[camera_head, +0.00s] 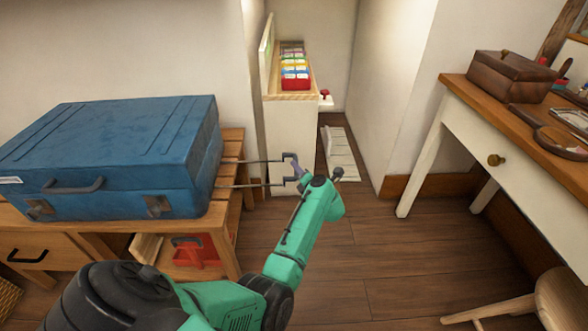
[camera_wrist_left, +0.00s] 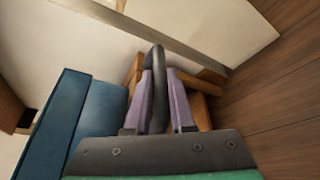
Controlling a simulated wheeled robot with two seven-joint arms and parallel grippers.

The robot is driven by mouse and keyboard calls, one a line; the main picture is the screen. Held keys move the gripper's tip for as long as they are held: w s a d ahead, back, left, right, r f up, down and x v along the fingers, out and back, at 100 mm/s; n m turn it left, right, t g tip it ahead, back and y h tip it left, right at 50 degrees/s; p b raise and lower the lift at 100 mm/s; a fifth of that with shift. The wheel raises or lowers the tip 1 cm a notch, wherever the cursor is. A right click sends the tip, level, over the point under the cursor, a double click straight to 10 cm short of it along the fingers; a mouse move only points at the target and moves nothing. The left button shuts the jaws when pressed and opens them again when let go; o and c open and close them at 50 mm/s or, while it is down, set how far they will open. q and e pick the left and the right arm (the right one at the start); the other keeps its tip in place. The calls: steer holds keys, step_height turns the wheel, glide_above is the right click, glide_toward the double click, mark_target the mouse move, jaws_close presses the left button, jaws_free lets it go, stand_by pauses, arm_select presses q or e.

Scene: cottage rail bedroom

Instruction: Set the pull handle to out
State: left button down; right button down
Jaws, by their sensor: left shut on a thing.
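A blue suitcase (camera_head: 110,135) lies on a wooden bench at the left. Its pull handle (camera_head: 250,160) extends from the right side as two thin dark rods, with the grip end well clear of the suitcase. My left gripper (camera_head: 298,172) is at that grip end, shut on it. In the left wrist view the dark grip of the pull handle (camera_wrist_left: 157,65) passes between the purple fingers of my left gripper (camera_wrist_left: 165,85). Part of the suitcase (camera_wrist_left: 90,110) shows at the left there. My right gripper is not in view.
The wooden bench (camera_head: 222,215) has a red box (camera_head: 196,251) below it. A white cabinet (camera_head: 292,140) stands behind the handle. A dressing table (camera_head: 455,115) and stool (camera_head: 560,300) stand at the right. The floor between is clear.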

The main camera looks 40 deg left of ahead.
arm_select(q)
steer(key=shift+w+d, duration=0.2)
steer(key=shift+d, duration=0.15)
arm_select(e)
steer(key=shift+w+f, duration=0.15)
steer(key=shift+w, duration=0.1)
arm_select(q)
steer(key=c, duration=1.1)
jaws_free()
steer(key=shift+o, duration=0.3)
steer(key=shift+w+d, duration=0.1)
steer(key=shift+w, duration=0.05)
